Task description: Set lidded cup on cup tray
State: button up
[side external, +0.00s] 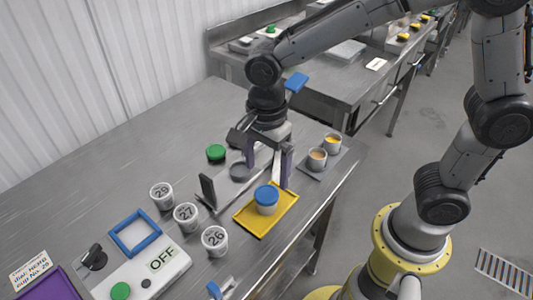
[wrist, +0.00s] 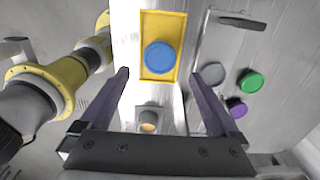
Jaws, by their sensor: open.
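The white cup with a blue lid (side external: 266,194) stands upright on the yellow tray (side external: 252,226) near the table's right edge. In the wrist view the blue lid (wrist: 160,57) lies inside the yellow rim of the tray (wrist: 145,24). My gripper (side external: 268,170) is open and empty, its purple fingers pointing down beside and above the cup on its far side. In the wrist view my gripper (wrist: 161,73) has its fingers spread wide, with the lid beyond and between the tips. The fingers look clear of the cup.
White cups numbered 29 (side external: 161,195), 27 (side external: 186,217) and 26 (side external: 215,241) stand at left. A control box reading OFF (side external: 161,258) is in front. A green lid (side external: 216,152) and a purple lid (wrist: 237,107) lie nearby.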

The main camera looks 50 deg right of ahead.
jog(key=s+d+r+n+t, duration=0.3)
jog(key=s+d+r+n, duration=0.2)
jog(key=d+r+n, duration=0.35)
jog(key=s+d+n+t, duration=0.2)
jog(key=s+d+n, duration=0.3)
jog(key=s+n, duration=0.3)
jog(key=shift+s+r+n+t, duration=0.25)
jog(key=shift+s+n+t, duration=0.05)
jog(key=shift+n, duration=0.45)
dwell(0.5)
